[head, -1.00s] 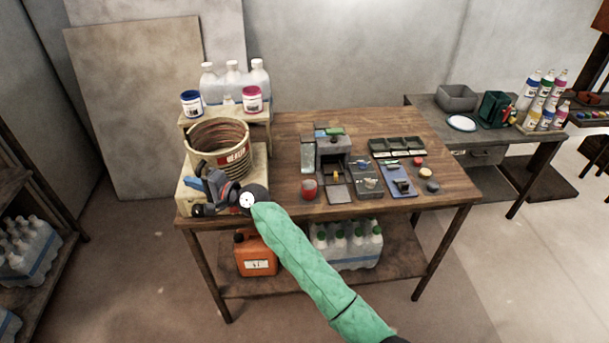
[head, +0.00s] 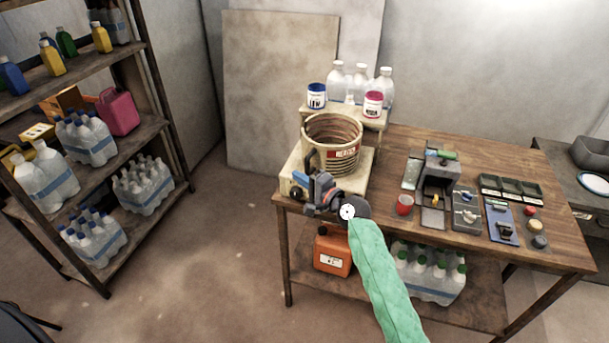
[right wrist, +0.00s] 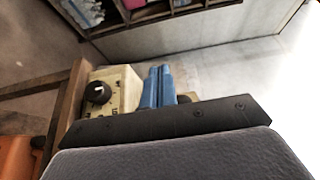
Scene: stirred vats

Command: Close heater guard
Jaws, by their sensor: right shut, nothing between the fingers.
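A round, ribbed, coil-like vessel or guard (head: 345,160) with a red label stands on a beige heater base (head: 357,182) at the left end of the wooden table. I cannot tell which part is the hinged guard or how far open it is. My right gripper (head: 302,179) is at the front left corner of the base, its wrist hiding part of it. In the right wrist view its blue fingers (right wrist: 158,85) are together and empty, beside the beige base (right wrist: 120,88) with its black knob (right wrist: 97,92). Contact is unclear. My left gripper is out of view.
Two lidded tubs (head: 317,96) and clear bottles (head: 385,88) stand behind the heater. A shelf of bottles (head: 145,185) stands at left, with clear floor between.

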